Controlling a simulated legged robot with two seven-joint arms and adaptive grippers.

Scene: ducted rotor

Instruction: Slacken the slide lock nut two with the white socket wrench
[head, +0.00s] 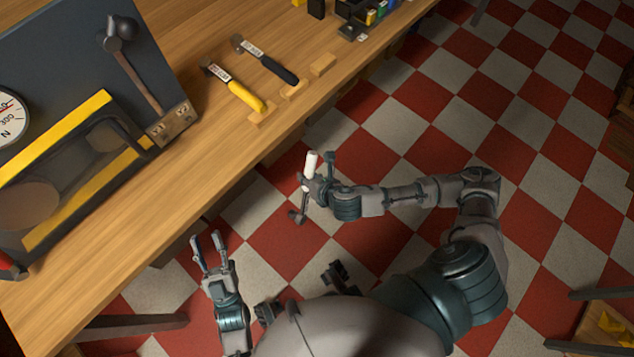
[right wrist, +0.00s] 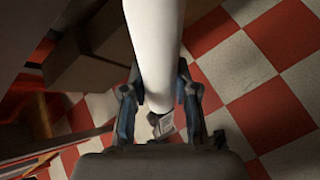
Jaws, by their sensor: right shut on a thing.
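My right gripper (head: 308,184) is shut on the white socket wrench (head: 311,161), off the table's front edge and over the floor. The wrench's white handle points up in the head view, and a dark end shows below the gripper. In the right wrist view the white handle (right wrist: 155,45) runs between the two fingers. My left gripper (head: 206,241) is open and empty, near the table's front edge at lower left. The dark machine (head: 60,70) with yellow bars stands on the table at left. I cannot make out slide lock nut two for certain.
A lever (head: 140,75) and a small bracket (head: 171,124) are on the machine's right side. Small coloured items (head: 372,14) stand farther back. The checkered floor around my right arm is clear.

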